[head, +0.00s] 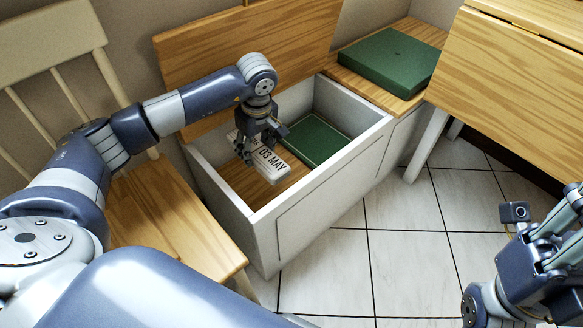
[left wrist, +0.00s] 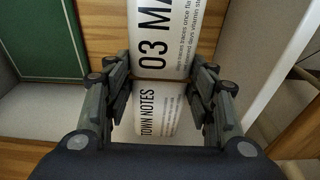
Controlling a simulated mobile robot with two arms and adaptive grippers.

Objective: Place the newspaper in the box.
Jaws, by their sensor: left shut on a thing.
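The newspaper (head: 271,168) is a white roll with dark print reading "03 MAY". My left gripper (head: 257,146) is shut on it and holds it inside the opening of the white box (head: 335,168). In the left wrist view the newspaper (left wrist: 165,35) runs between the two fingers (left wrist: 160,85), with "TOWN NOTES" nearer the palm. The wooden box floor shows behind it; I cannot tell whether it touches the floor. The box lid (head: 245,45) is raised at the back. My right gripper (head: 555,235) is at the right edge, away from the box, its fingertips partly cut off.
Another green cushion (head: 388,60) lies on the wooden seat behind. A wooden chair (head: 175,215) stands close on the left, a wooden table (head: 510,75) at right. The tiled floor (head: 400,235) in front is clear.

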